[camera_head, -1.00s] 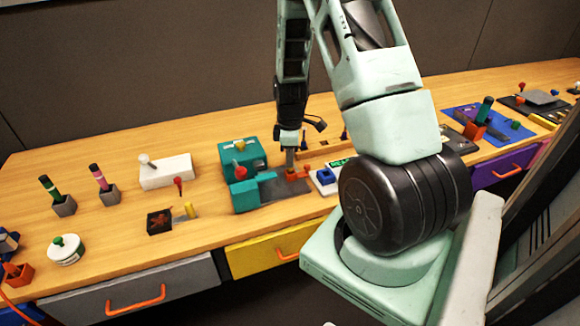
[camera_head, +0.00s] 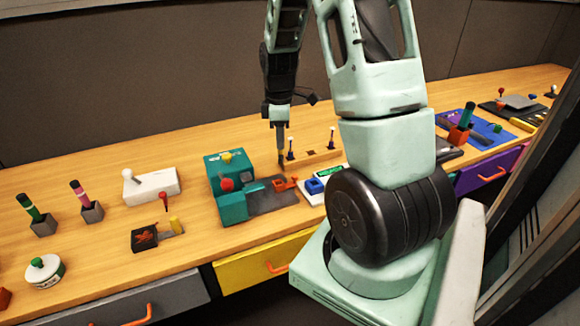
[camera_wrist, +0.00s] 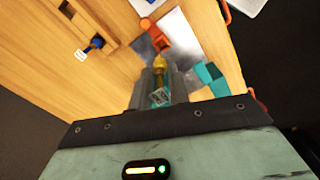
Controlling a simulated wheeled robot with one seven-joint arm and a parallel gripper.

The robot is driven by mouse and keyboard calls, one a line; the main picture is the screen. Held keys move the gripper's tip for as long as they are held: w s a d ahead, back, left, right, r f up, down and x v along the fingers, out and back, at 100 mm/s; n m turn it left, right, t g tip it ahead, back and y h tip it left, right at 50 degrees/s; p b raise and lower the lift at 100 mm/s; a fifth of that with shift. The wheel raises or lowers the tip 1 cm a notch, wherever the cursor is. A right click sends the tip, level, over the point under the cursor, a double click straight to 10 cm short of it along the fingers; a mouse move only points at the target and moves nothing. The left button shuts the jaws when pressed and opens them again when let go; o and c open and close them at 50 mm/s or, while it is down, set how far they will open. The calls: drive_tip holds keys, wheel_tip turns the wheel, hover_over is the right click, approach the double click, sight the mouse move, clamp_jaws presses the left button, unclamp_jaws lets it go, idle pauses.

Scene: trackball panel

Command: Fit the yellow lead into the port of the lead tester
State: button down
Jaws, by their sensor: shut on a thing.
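My gripper (camera_head: 280,135) is shut on the yellow lead (camera_wrist: 160,66), whose yellow end sticks out past the fingertips in the wrist view; a pale tag shows between the fingers. In the head view, the lead hangs upright in front of the wooden rack; whether its lower end touches anything is unclear. A white box with a green display and a blue block (camera_head: 314,186), which looks like the lead tester, stands right of and nearer than the gripper, partly hidden by my arm. I cannot make out its port.
A teal fixture (camera_head: 232,204) with a grey plate and orange clamp (camera_head: 284,184) stands in front of the gripper. A white switch box (camera_head: 151,187) is to the left. Bare wood lies behind.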

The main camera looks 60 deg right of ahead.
drive_tip(key=s+d+b, duration=0.2)
drive_tip(key=s+d, duration=0.3)
drive_tip(key=s, duration=0.3)
drive_tip(key=shift+s+a+f, duration=0.1)
drive_tip(key=shift+s+f, duration=0.05)
drive_tip(key=shift+f, duration=2.2)
drive_tip(key=shift+s+f, duration=0.15)
drive_tip(key=shift+f, duration=2.2)
drive_tip(key=shift+f, duration=0.2)
drive_tip(key=c, duration=1.3)
unclamp_jaws()
